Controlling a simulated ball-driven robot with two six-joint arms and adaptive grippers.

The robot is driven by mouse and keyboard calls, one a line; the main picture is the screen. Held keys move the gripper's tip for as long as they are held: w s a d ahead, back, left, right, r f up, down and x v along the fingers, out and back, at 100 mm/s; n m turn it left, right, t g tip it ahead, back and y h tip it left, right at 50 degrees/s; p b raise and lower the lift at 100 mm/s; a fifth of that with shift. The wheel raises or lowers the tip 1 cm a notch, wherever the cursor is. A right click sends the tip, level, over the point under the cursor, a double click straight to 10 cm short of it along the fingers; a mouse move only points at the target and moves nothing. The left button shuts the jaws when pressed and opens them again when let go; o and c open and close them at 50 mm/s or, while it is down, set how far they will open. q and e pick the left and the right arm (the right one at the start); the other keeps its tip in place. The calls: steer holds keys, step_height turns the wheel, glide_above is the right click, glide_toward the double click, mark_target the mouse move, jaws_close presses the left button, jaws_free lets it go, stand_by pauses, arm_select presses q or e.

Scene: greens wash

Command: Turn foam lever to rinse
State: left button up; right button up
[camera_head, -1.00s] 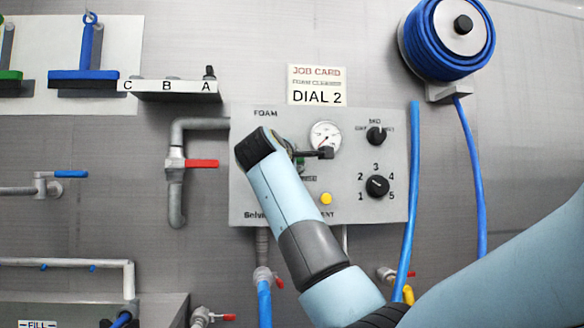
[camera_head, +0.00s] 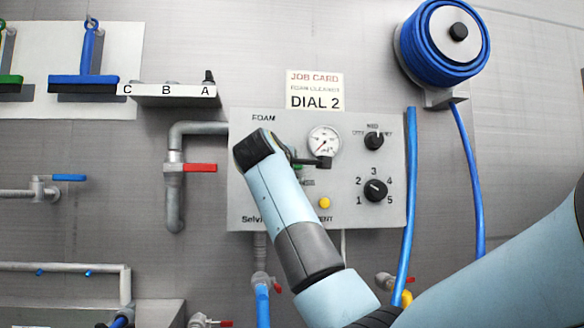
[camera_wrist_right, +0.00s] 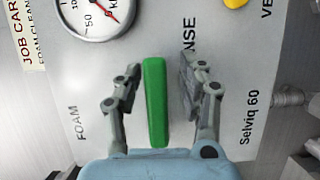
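The green foam lever (camera_wrist_right: 155,102) stands out from the grey panel in the wrist view, between the FOAM mark and the partly covered RINSE mark. It lies lengthwise between the two fingers of my right gripper (camera_wrist_right: 160,90). The fingers are open, with a gap on each side of the lever. In the head view, my right gripper (camera_head: 308,161) is in front of the panel (camera_head: 345,205), left of and below the gauge. My forearm hides most of the lever there; only a little green shows. My left gripper is not in view.
The gauge (camera_head: 323,140), selector knob (camera_head: 374,140), numbered dial (camera_head: 375,190) and yellow button (camera_head: 324,203) are close by on the panel. A red-handled valve (camera_head: 200,168) is at the left. A blue hose (camera_head: 411,200) hangs at the panel's right edge.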

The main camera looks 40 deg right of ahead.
steer(key=shift+r, duration=0.1)
steer(key=shift+s+a, duration=0.1)
steer(key=shift+a, duration=0.1)
steer(key=v, duration=1.1)
steer(key=shift+s+a, duration=0.25)
